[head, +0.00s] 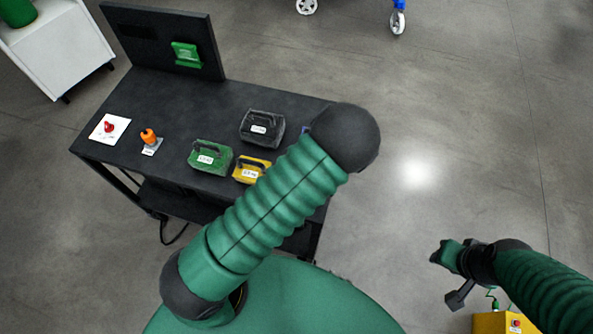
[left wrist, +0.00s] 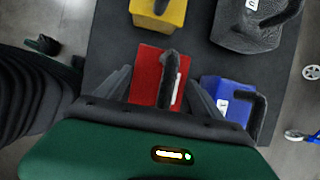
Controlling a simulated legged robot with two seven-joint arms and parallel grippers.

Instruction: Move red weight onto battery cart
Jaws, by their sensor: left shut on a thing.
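The red weight (left wrist: 147,75) shows in the left wrist view, a red block with a black handle and a white label. My left gripper (left wrist: 160,84) has a finger on either side of it and is shut on it. I cannot tell whether the weight rests on the dark table or hangs just above it. In the head view my green arm hides the red weight and the left gripper. My right gripper (head: 452,274) is at the lower right, away from the table; its jaw state is unclear. I cannot identify the battery cart with certainty; a wheeled frame (head: 397,20) is cut off at the top.
The dark table (head: 105,150) holds green (head: 211,157), yellow (head: 251,169) and black (head: 262,127) weights. A blue weight (left wrist: 225,98) sits close right of the red one. A yellow box (head: 490,324) stands bottom right. A white cabinet (head: 62,50) is left. Floor right of the table is clear.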

